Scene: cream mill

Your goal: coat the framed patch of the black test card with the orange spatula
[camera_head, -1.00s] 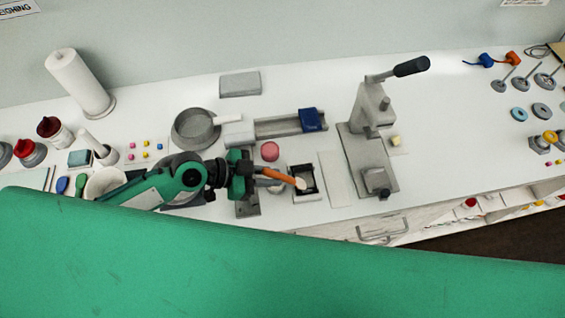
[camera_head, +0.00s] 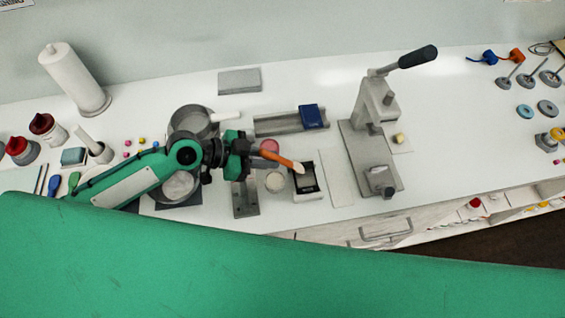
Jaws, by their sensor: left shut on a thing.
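The orange spatula (camera_head: 277,158) is held in my left gripper (camera_head: 249,154), which is shut on it. The spatula points right, and its pale tip (camera_head: 298,167) shows by the upper left edge of the black test card (camera_head: 307,180). Whether the tip touches the card I cannot tell. The card lies in a small light holder, with a grey area inside its black frame; how much of it is coated is too small to tell. My right gripper is not in view.
A grey press with a black-handled lever (camera_head: 371,140) stands right of the card, with a pale strip (camera_head: 336,178) between. A pink round (camera_head: 269,147) and a small cream-coloured round (camera_head: 275,182) lie near the gripper. A blue block (camera_head: 311,116) sits on a rail behind.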

